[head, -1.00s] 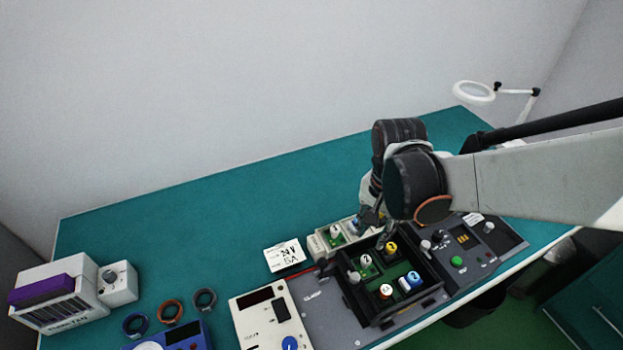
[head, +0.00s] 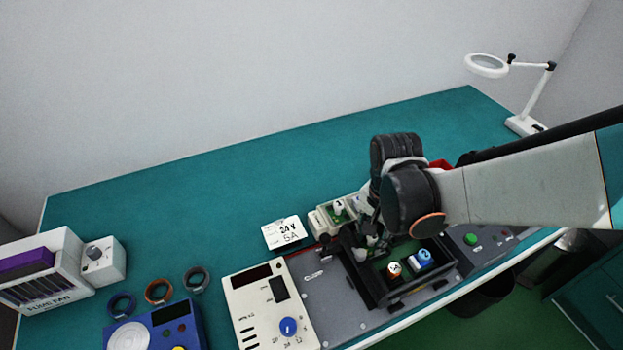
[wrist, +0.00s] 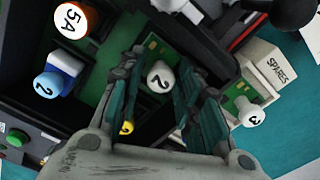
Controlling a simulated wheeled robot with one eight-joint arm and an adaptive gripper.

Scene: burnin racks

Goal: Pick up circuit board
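Green circuit boards with numbered knobs sit in a black tray (head: 407,300). One board (wrist: 152,47) with a white knob marked 2 (wrist: 160,76) lies between the fingertips of my gripper (wrist: 160,72) in the wrist view. My gripper's fingers are apart on either side of that knob, and I cannot tell if they touch the board. In the head view my gripper (head: 368,252) is low at the tray's far left corner, hiding that board. A 5A knob (head: 393,270) and a blue-and-white knob (head: 424,257) show in the tray. A yellow knob (wrist: 127,128) is partly hidden behind a finger.
A spares box (wrist: 268,72) with a knobbed board (wrist: 250,113) stands beside the tray. A cream power unit (head: 270,315), a 24V 5A card (head: 285,232) and a panel with a green button (head: 472,239) are near. The back of the teal bench (head: 200,190) is clear.

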